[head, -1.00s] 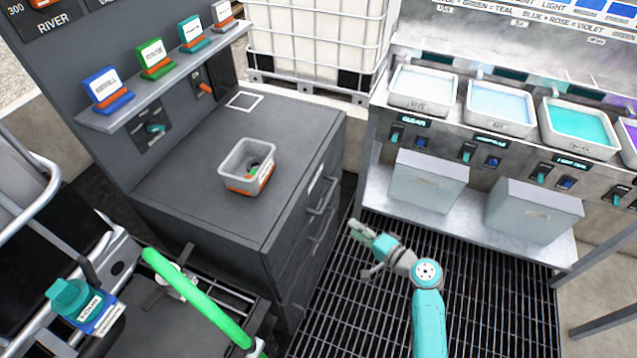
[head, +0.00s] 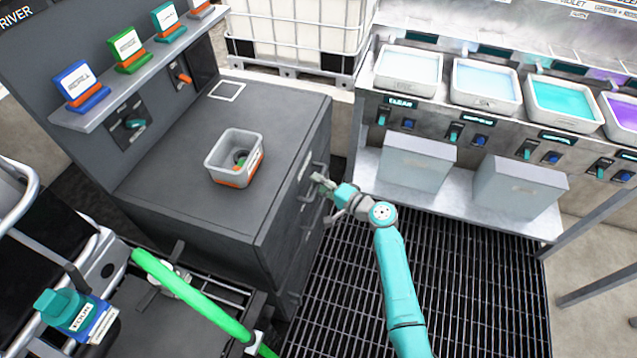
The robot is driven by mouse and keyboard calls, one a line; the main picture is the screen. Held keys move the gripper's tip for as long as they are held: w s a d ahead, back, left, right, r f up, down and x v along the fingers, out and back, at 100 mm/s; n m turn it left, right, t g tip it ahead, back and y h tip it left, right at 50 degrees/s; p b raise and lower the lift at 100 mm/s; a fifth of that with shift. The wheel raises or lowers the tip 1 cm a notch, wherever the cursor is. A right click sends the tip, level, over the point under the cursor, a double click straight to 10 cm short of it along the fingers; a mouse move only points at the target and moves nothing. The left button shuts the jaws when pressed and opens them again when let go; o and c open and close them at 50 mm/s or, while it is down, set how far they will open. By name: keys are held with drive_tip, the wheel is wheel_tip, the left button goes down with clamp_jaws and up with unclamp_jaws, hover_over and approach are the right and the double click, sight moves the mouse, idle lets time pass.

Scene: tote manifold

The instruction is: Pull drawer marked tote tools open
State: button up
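The dark grey cabinet (head: 215,205) stands left of the middle, with its drawer fronts on its right side. The upper drawer (head: 292,210) appears shut, with a pale label near its top edge that is too small to read. A bar handle (head: 307,196) sits on it, partly behind my gripper. My gripper (head: 322,183) is at this handle, its fingers close to or touching the bar. I cannot tell whether the fingers are closed around it. Another handle below is mostly hidden by the viewing angle and my gripper.
A grey bin with an orange band (head: 234,160) sits on the cabinet top. A steel bench (head: 450,205) with trays and pale boxes stands to the right. Floor grating (head: 460,270) is open around my arm. A green bar (head: 190,290) crosses the lower left.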

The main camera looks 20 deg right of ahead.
drive_tip(key=shift+w+a, duration=0.2)
drive_tip(key=shift+w, duration=0.05)
clamp_jaws()
drive_tip(key=shift+d+f, duration=0.1)
drive_tip(key=s+d, duration=0.9)
drive_tip(key=d, duration=0.3)
drive_tip(key=s+d, duration=0.9)
drive_tip(key=d, duration=0.4)
drive_tip(key=shift+s, duration=0.2)
unclamp_jaws()
